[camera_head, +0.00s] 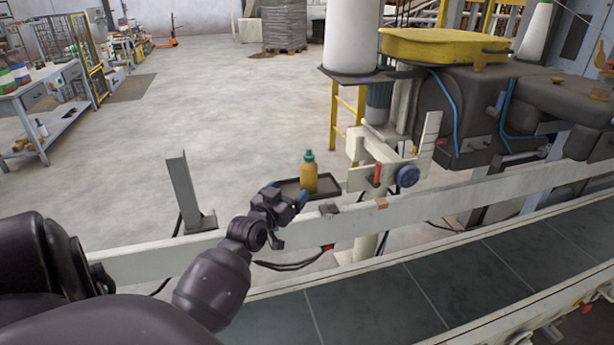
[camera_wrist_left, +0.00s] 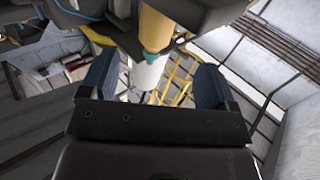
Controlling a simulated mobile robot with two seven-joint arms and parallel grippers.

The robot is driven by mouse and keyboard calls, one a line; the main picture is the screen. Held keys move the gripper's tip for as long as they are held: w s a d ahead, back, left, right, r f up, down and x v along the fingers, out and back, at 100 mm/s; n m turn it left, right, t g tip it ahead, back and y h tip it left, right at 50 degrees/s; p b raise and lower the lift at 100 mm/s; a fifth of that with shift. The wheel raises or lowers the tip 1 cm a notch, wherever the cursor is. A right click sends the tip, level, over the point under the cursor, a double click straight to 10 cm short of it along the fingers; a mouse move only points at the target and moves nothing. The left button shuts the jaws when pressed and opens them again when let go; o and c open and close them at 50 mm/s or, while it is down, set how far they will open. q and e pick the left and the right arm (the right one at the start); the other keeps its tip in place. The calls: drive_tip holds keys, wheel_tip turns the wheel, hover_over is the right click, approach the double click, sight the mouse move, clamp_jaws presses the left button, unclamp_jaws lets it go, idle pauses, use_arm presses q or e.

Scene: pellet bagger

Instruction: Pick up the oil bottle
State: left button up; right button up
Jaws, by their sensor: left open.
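The oil bottle (camera_head: 309,178) is amber-yellow with a teal cap. It stands upright on a small dark tray (camera_head: 333,184) beside the machine's pale rail. My left gripper (camera_head: 287,204) is open, just left of and nearer than the bottle, at about the tray's height. Nothing is between the fingers that I can see as held. My right gripper is not in view.
A pale rail (camera_head: 450,197) runs across beneath my left gripper, with a dark conveyor (camera_head: 385,300) in front. A blue knob (camera_head: 408,176) and red handle (camera_head: 377,172) sit right of the bottle. An upright post (camera_head: 184,190) stands to the left. The floor behind is open.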

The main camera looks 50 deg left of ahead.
sight(305, 179)
use_arm(q)
drive_tip(key=shift+b+x, duration=0.45)
drive_tip(key=shift+x, duration=2.35)
drive_tip(key=x, duration=0.3)
drive_tip(key=b+x, duration=0.1)
drive_tip(key=shift+w+d+f, duration=0.15)
drive_tip(key=shift+w+f, duration=0.1)
drive_tip(key=shift+f, duration=0.1)
drive_tip(key=shift+w, duration=0.25)
drive_tip(key=shift+w+r, duration=0.15)
drive_tip(key=c, duration=1)
drive_tip(key=shift+c, duration=0.3)
